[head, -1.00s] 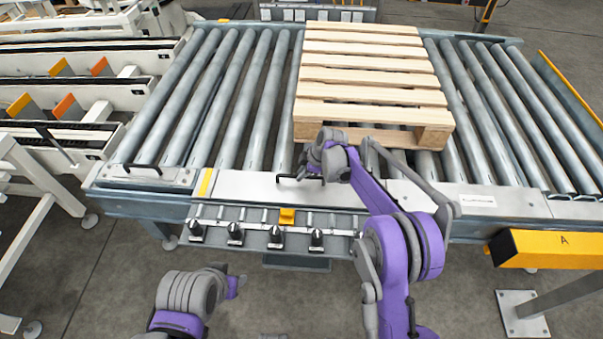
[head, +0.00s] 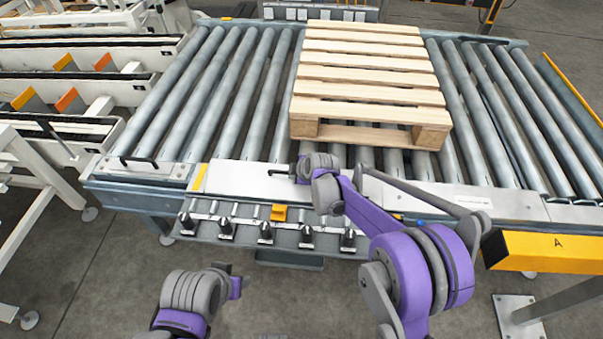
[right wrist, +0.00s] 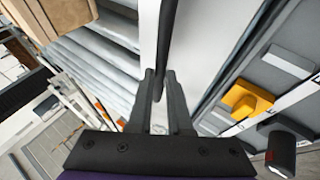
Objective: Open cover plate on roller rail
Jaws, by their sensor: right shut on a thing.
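The cover plate (head: 235,180) is a long pale metal strip along the near edge of the roller rail (head: 240,100). It lies flat, with no clear gap visible in the head view. A black bar handle (head: 278,172) stands on it. My right gripper (head: 297,172) is at this handle and hides its right part. In the right wrist view, the two fingers (right wrist: 161,95) are shut on the dark handle bar (right wrist: 166,45), with the pale plate (right wrist: 200,45) behind. My left gripper (head: 238,275) hangs empty over the floor in front of the rail; its finger gap is unclear.
A wooden pallet (head: 370,75) rests on the rollers behind the plate. Below the plate is a row of black knobs (head: 265,232) with a yellow block (head: 279,212). A second handle (head: 138,163) is at left.

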